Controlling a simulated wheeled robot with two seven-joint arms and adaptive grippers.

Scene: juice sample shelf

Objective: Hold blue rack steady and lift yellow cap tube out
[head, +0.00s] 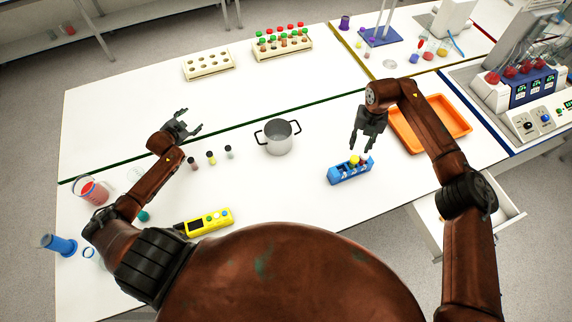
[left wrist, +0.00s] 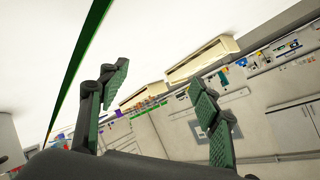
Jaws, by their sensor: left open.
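The blue rack (head: 349,175) stands on the white table at centre right in the head view. My right gripper (head: 361,148) hangs just above and behind the rack, fingers pointing down and spread. No tube shows between them, and contact cannot be made out. My left gripper (head: 194,121) is open and empty over the left part of the table, far from the rack. Its spread fingers also show in the left wrist view (left wrist: 165,98), where neither rack nor tube appears.
A two-handled pot (head: 279,140) stands between my grippers. Several small vials (head: 211,158) stand near my left gripper. A yellow device (head: 208,222) lies in front. An orange tray (head: 430,128) lies right of the rack. Cream racks (head: 208,66) stand at the back.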

